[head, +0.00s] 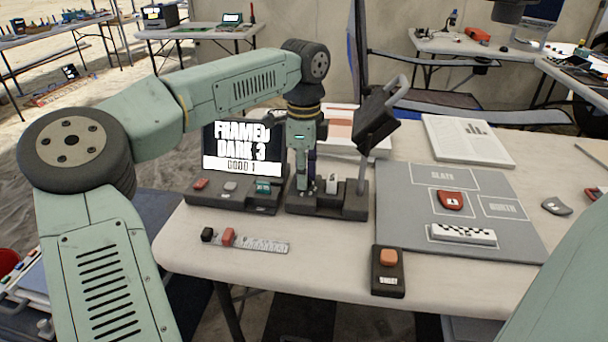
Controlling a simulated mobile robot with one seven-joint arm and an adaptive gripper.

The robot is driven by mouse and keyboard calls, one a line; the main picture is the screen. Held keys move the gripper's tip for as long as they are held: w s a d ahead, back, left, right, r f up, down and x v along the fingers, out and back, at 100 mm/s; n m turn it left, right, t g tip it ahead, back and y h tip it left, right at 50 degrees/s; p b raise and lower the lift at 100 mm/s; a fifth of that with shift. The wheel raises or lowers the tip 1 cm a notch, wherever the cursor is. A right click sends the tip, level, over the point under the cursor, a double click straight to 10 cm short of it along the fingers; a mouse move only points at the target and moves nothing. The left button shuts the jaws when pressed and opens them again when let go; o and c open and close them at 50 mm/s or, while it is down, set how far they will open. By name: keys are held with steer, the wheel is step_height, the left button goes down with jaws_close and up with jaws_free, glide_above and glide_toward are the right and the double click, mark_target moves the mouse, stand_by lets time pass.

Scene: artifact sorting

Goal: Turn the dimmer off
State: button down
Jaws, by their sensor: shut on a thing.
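A dark lamp (376,120) with a tilted black head and a grey arm stands on a black base (345,207). A small white control (332,184) stands up from the base. My gripper (303,183) points straight down over the left end of this base. Its fingers are shut at the base, on what seems to be the dimmer there; they hide it, so its setting cannot be read. The lamp's lit face is turned away from view.
A screen (240,148) reading "FRAMED DARK 3" stands close left of my gripper. A scale strip (262,244) and an orange-button box (388,272) lie in front. A grey mat (400,220) with a red piece (450,200) lies right.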

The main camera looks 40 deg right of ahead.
steer(key=shift+n, duration=0.3)
steer(key=c, duration=1.4)
jaws_free()
steer(key=shift+o, duration=0.2)
steer(key=shift+r, duration=0.1)
step_height(320, 180, up, 12)
